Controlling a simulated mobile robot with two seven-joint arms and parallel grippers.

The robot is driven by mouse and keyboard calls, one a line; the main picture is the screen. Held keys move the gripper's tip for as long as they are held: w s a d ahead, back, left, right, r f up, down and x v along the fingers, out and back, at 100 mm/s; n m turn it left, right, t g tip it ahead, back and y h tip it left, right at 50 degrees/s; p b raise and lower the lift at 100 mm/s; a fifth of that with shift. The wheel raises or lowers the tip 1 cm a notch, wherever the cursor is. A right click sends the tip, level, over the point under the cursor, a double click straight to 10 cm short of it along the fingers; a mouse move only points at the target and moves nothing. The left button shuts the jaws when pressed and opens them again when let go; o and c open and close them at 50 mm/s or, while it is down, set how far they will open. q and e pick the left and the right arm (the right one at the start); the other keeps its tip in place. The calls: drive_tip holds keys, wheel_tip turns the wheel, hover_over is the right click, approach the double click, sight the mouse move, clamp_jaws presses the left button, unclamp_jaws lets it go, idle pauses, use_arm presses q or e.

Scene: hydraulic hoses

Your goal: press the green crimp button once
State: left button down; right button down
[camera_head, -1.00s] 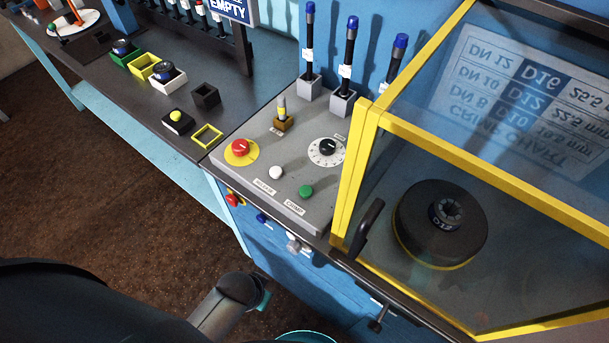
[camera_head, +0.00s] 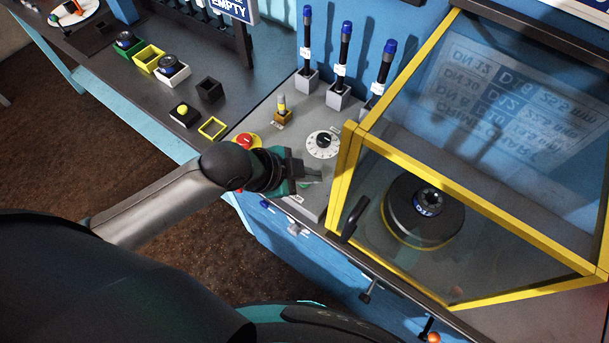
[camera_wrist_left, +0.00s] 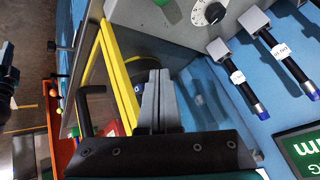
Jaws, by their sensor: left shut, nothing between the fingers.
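The grey control panel (camera_head: 290,132) holds a red mushroom button (camera_head: 244,140) on a yellow ring and a black-and-white dial (camera_head: 322,142). My left gripper (camera_head: 314,173) is over the panel's front right part, in front of the dial. Its fingers are shut and empty; they also show closed in the left wrist view (camera_wrist_left: 160,98). Whether the fingertips touch the panel cannot be told.
A yellow-framed clear guard (camera_head: 350,190) with a black handle (camera_head: 355,216) stands close to the right of the gripper, over a dark round die head (camera_head: 424,212). Several blue-topped levers rise behind the panel. A dark bench (camera_head: 110,80) with small boxes lies left.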

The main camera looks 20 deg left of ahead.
use_arm(q)
drive_tip(key=w+a+m, duration=0.1)
drive_tip(key=w+a, duration=0.1)
drive_tip(key=w+a+m, duration=0.2)
drive_tip(key=shift+w+r+h, duration=0.2)
drive_tip(key=shift+h, duration=0.1)
drive_tip(key=shift+f, duration=0.1)
wheel_tip(320, 180, down, 8)
drive_tip(key=b, duration=0.7)
drive_tip(key=shift+b, duration=0.4)
drive_tip(key=shift+f, duration=0.3)
idle(1.3)
drive_tip(key=shift+f+b, duration=0.4)
drive_tip(key=shift+f, duration=0.05)
drive_tip(key=shift+f+b, duration=0.3)
drive_tip(key=shift+f, duration=0.15)
idle(0.6)
drive_tip(key=shift+r+p, duration=0.9)
drive_tip(key=shift+p, duration=0.05)
